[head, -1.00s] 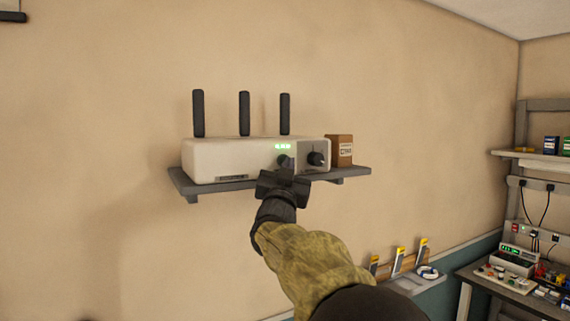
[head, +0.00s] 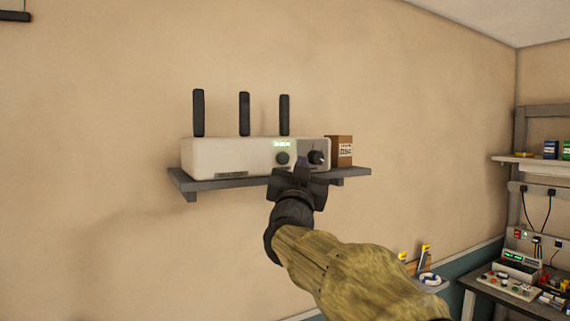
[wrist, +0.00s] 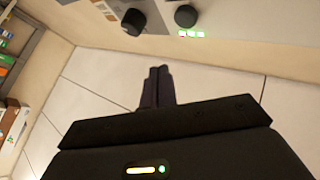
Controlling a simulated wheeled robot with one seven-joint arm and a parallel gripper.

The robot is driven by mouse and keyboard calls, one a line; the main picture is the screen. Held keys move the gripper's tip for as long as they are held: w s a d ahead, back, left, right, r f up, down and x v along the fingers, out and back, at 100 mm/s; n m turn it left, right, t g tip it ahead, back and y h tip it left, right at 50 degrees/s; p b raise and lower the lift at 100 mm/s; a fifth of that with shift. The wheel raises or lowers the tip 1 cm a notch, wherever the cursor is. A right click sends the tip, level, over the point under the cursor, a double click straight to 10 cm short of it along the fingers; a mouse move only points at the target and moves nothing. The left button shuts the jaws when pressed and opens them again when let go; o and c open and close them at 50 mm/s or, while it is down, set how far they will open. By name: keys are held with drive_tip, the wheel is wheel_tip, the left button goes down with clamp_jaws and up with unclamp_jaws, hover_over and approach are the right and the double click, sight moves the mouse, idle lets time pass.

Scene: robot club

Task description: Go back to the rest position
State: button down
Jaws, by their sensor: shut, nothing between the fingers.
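My gripper (head: 302,165) is in front of the wall shelf's front edge in the head view, just below the right knob of a white router-like box. In the wrist view its fingers (wrist: 157,75) are together with nothing between them. The white box (head: 225,158) has three black antennas, green lit digits, and two dark knobs. The left knob (head: 283,158) and the right knob (head: 316,157) also show at the top of the wrist view. Whether the gripper touches the box or shelf is hard to tell, but the wrist view shows a gap to the knobs.
The grey shelf (head: 215,184) also bears a small brown box (head: 341,150) at its right end. A workbench (head: 492,292) with electronics stands at the lower right, below a wall shelf (head: 532,162).

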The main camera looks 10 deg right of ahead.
drive_tip(key=shift+w, duration=0.1)
wheel_tip(320, 180, down, 30)
drive_tip(key=s+a+n+g+y+b, duration=0.2)
drive_tip(key=n+g+y, duration=0.4)
drive_tip(key=g+y, duration=0.2)
drive_tip(key=s+d+f+g+b, duration=0.1)
drive_tip(key=s+f+g, duration=1)
drive_tip(key=s+f, duration=1.3)
drive_tip(key=shift+s+d+f+n+g+b, duration=0.35)
drive_tip(key=shift+d+f+b, duration=0.1)
drive_tip(key=shift+f, duration=0.3)
